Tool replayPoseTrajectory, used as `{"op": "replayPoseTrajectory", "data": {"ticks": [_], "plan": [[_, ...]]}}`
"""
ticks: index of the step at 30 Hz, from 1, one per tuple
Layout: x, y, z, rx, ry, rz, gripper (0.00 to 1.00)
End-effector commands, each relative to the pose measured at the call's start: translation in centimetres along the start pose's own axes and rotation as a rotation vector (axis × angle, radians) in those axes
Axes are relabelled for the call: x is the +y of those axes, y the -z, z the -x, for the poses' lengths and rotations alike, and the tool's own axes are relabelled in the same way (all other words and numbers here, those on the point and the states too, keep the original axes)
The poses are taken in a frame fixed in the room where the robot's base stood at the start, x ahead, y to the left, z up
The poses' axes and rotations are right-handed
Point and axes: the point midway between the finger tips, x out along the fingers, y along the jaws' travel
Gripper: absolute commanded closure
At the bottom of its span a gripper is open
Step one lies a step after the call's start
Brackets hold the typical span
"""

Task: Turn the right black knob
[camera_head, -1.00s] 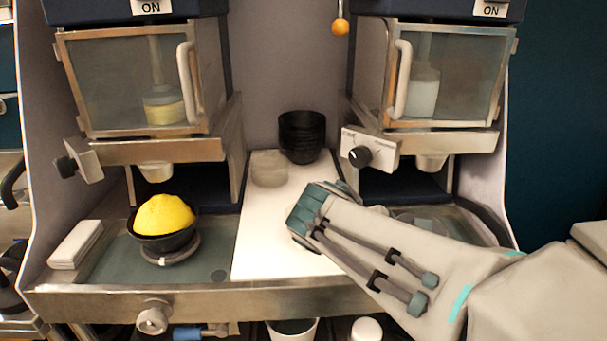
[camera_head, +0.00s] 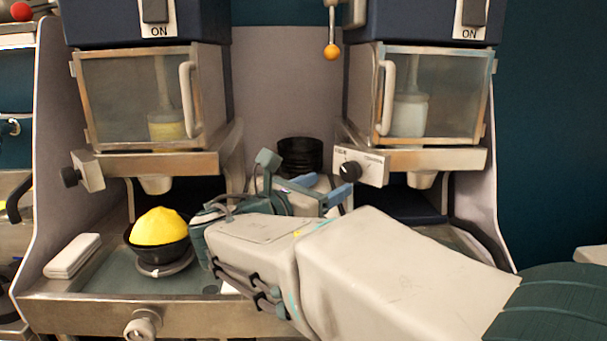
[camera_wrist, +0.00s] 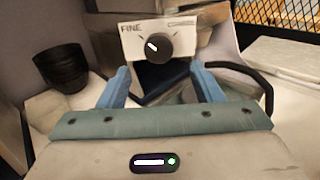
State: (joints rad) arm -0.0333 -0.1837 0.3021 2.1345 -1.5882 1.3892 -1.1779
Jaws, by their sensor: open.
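The right black knob (camera_head: 350,172) sits on a pale panel (camera_head: 373,167) at the lower left of the right machine (camera_head: 431,97). In the wrist view the knob (camera_wrist: 157,45) is ahead, above the middle, with a white pointer mark. The word FINE is on the panel to its left. My gripper (camera_head: 303,182) is open and empty, with its blue fingertips just left of and slightly below the knob in the head view. In the wrist view the fingers (camera_wrist: 160,85) are spread apart with the knob beyond them, between their lines and apart from both.
The left machine (camera_head: 150,97) has its own black knob (camera_head: 70,176). A black bowl (camera_head: 160,252) with a yellow mound (camera_head: 159,227) stands below it. Stacked black bowls (camera_head: 300,155) stand between the machines. An orange ball (camera_head: 331,52) hangs above.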

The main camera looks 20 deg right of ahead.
Motion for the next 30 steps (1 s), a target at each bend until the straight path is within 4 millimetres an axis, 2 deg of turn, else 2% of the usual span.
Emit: {"op": "replayPoseTrajectory", "data": {"ticks": [3,10,15,23,24,28,30], "plan": [[-0.1,0.0,-2.6,0.001,0.003,0.0,0.41],[-0.1,0.0,-6.1,0.001,0.002,-0.002,0.41],[-0.1,0.0,-7.1,0.001,0.001,-0.001,0.41],[-0.1,0.0,-7.2,0.001,0.0,-0.001,0.41],[-0.1,0.0,-7.2,0.001,0.0,-0.001,0.46],[-0.1,0.0,-7.2,0.001,0.001,-0.001,0.82],[-0.1,0.0,-7.2,0.001,0.001,-0.001,0.84]]}}
